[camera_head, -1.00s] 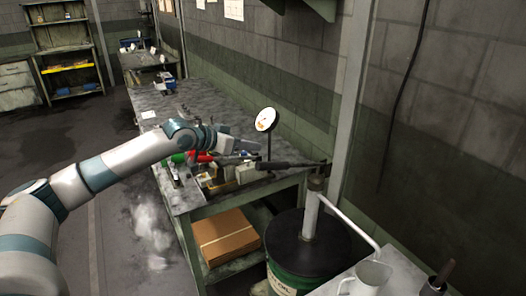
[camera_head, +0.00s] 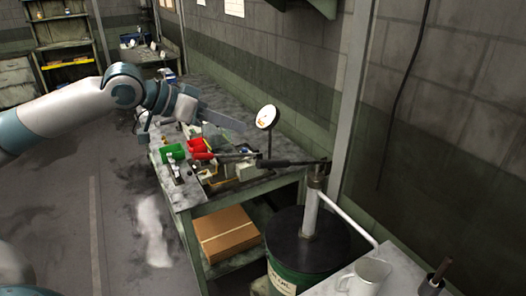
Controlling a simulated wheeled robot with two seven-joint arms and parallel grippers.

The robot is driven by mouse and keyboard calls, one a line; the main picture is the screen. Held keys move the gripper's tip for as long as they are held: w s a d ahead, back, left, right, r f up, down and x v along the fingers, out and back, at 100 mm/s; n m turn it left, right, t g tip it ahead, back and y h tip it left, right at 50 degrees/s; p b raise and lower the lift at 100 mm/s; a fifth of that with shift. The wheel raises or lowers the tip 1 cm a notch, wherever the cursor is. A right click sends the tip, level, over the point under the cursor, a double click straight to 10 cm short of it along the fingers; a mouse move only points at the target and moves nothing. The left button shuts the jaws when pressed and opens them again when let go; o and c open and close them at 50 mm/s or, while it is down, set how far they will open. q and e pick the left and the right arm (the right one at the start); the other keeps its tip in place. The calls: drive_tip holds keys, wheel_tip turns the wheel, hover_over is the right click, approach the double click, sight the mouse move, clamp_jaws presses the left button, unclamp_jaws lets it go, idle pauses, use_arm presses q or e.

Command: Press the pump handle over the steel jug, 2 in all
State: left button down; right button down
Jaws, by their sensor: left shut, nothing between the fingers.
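The pump stands on a dark green oil drum (camera_head: 307,246), with a pale upright column (camera_head: 310,212). Its dark handle (camera_head: 285,163) reaches left from the pump head, roughly level, over the bench end. A pale spout (camera_head: 345,216) slopes down right toward the steel jug (camera_head: 368,275), which stands on a grey surface at the lower right. My left gripper (camera_head: 238,124) is shut and empty, above and left of the handle, with a visible gap between them. My right gripper is not in view.
A workbench (camera_head: 185,198) carries a green bin (camera_head: 173,152), red bins (camera_head: 201,148) and a round white dial (camera_head: 267,117) on a stand near the handle. A cardboard box (camera_head: 225,234) lies on its lower shelf. A dark-handled holder (camera_head: 434,279) stands beside the jug.

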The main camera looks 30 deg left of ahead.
use_arm(q)
drive_tip(key=shift+w, duration=0.15)
drive_tip(key=w+d+f+p, duration=0.1)
drive_tip(key=f, duration=0.2)
drive_tip(key=w+d+f+p, duration=0.2)
drive_tip(key=f, duration=0.1)
drive_tip(key=w+d+f+p, duration=0.1)
drive_tip(key=w+f+p, duration=0.1)
drive_tip(key=shift+w+d+f, duration=0.15)
drive_tip(key=shift+d+f, duration=0.15)
drive_tip(key=shift+f, duration=0.2)
drive_tip(key=shift+w+d, duration=0.1)
drive_tip(key=shift+f, duration=0.1)
